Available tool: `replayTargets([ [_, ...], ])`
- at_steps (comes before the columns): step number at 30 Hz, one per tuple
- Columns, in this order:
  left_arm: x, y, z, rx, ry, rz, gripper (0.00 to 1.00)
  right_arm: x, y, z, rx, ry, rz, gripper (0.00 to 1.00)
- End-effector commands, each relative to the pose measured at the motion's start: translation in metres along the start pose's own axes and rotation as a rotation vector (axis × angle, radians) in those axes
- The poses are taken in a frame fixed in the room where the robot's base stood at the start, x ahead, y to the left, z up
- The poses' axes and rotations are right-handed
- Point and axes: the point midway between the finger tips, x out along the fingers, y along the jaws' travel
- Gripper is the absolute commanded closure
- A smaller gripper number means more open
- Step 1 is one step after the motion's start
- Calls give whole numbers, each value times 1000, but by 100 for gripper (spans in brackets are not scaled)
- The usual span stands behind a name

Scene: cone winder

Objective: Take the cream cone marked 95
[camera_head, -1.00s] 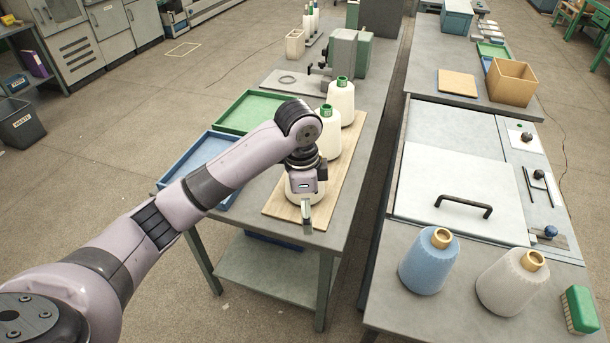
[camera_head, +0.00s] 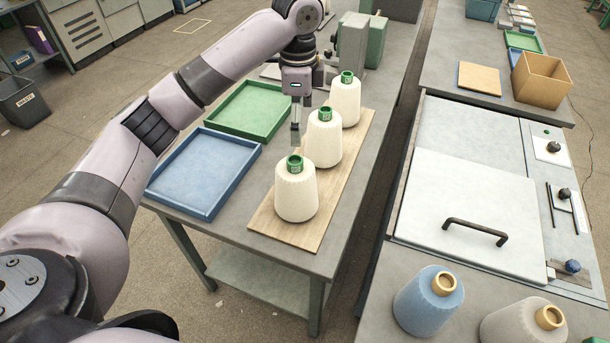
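Three cream cones with green tube tops stand upright in a row on a wooden board (camera_head: 262,222): a near one (camera_head: 296,198), a middle one (camera_head: 323,146) and a far one (camera_head: 345,103). Markings on their green tops are too small to read, so I cannot tell which is 95. My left gripper (camera_head: 295,140) points down above and just behind the near cone's top, left of the middle cone. It holds no cone. Its fingers are seen nearly edge-on, so their opening is unclear. My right gripper is not in view.
A blue tray (camera_head: 205,212) and a green tray (camera_head: 215,133) lie left of the board. A grey-green machine (camera_head: 352,42) stands behind the cones. Across a gap, another bench holds a blue cone (camera_head: 428,302), a greyish cone (camera_head: 520,325) and a handled white panel (camera_head: 470,195).

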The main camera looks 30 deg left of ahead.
Motion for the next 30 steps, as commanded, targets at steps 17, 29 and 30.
replayTargets([
  [17,103,1,2,0,-2,3,0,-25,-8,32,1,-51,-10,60],
  [29,140,5,8,0,-4,3,0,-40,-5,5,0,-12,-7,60],
  [30,146,6,10,0,-3,3,0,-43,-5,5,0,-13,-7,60],
])
